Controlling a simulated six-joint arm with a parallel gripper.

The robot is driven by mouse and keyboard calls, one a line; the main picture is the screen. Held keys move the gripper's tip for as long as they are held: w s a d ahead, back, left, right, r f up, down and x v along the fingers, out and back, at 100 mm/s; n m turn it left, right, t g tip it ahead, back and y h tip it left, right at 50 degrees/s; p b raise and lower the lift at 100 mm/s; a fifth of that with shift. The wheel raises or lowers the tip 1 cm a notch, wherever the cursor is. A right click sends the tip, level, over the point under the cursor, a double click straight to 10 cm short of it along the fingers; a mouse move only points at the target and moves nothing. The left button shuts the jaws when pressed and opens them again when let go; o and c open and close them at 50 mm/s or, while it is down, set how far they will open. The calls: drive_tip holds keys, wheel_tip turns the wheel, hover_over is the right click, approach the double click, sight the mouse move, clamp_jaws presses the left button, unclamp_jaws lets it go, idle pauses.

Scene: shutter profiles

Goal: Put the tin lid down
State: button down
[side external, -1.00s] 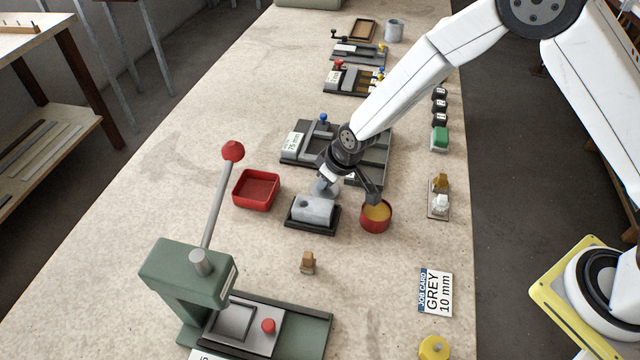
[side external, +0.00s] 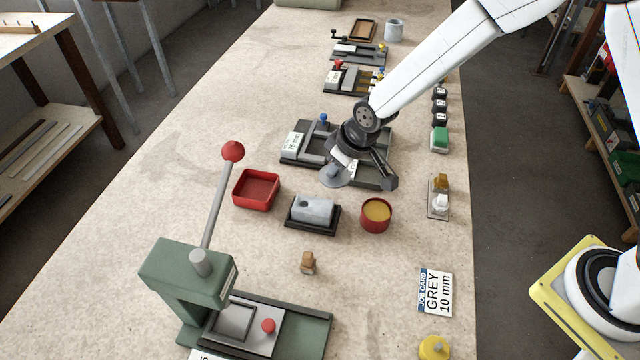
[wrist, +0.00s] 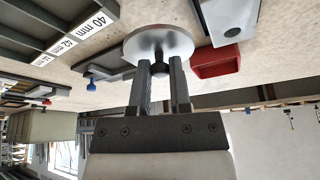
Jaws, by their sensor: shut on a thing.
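The tin lid is a round grey metal disc (side external: 334,178) with a knob. My gripper (side external: 340,168) is shut on its knob and holds it tilted above the bench, just behind the grey block. In the wrist view the lid (wrist: 158,47) is in front of the fingertips (wrist: 161,72), which close on the dark knob. The red tin (side external: 376,222) stands open to the lid's front right, with yellow contents showing. The lid is apart from the tin.
A grey block on a black base (side external: 313,212) stands left of the tin, a red tray (side external: 256,189) further left. A grey fixture (side external: 300,150) lies behind my gripper. A green lever press (side external: 190,270) stands in front. Bench right of the wooden peg (side external: 308,263) is clear.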

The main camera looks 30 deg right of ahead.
drive_tip(key=s+d+r, duration=0.3)
drive_tip(key=s+r, duration=0.3)
drive_tip(key=s, duration=0.5)
drive_tip(key=shift+r, duration=0.35)
drive_tip(key=shift+w, duration=0.15)
idle(0.3)
drive_tip(key=w+a+f+n+g+y, duration=0.1)
drive_tip(key=w+a+n, duration=0.2)
drive_tip(key=n, duration=0.1)
drive_tip(key=w+a+f+n+g+y, duration=0.1)
drive_tip(key=w+a+f+n, duration=0.1)
drive_tip(key=w+a+n, duration=0.1)
drive_tip(key=w+a+f+n+g, duration=0.1)
drive_tip(key=w+a+n, duration=0.3)
drive_tip(key=n, duration=0.1)
drive_tip(key=shift+a+f+g+y, duration=0.15)
drive_tip(key=shift+g+y, duration=0.15)
drive_tip(key=shift+y, duration=0.1)
drive_tip(key=shift+w+a+f+n+g, duration=0.2)
drive_tip(key=shift+w+a+n+g, duration=0.15)
drive_tip(key=shift+a+n, duration=0.3)
drive_tip(key=a+f, duration=0.2)
drive_tip(key=a, duration=0.1)
drive_tip(key=a+f, duration=0.1)
drive_tip(key=a, duration=0.3)
drive_tip(key=a+f, duration=0.2)
drive_tip(key=a, duration=0.1)
drive_tip(key=shift+a+f, duration=0.35)
drive_tip(key=shift+a, duration=0.05)
